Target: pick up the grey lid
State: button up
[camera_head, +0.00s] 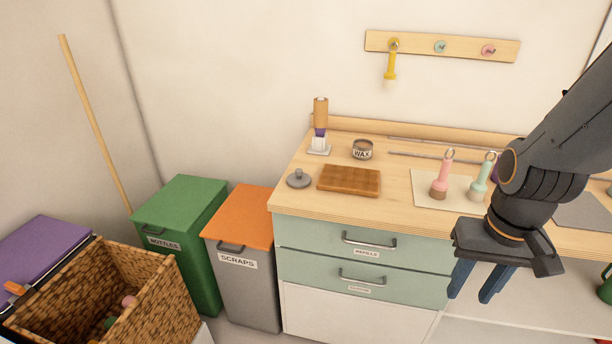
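The grey lid (299,179) is a small round disc with a knob on top. It lies on the left end of the wooden counter (392,203), left of a brown wooden board (349,181). My gripper (473,294) hangs in front of the counter at the right, well away from the lid, with its blue fingers pointing down. The fingers are apart with nothing seen between them. The lid is fully in view.
A wax tin (362,150) and a brush in a holder (320,128) stand behind the board. Pink (440,176) and mint (482,178) handled tools stand on a pale mat. Green (182,240) and orange-lidded (240,218) bins stand left of the counter.

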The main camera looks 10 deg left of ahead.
aim_at(297, 178)
jog(key=u, duration=0.45)
jog(key=k, duration=0.55)
jog(key=u, duration=0.95)
jog(key=i, duration=1.05)
jog(key=z, duration=0.95)
jog(key=i, duration=0.5)
jog(key=z, duration=0.55)
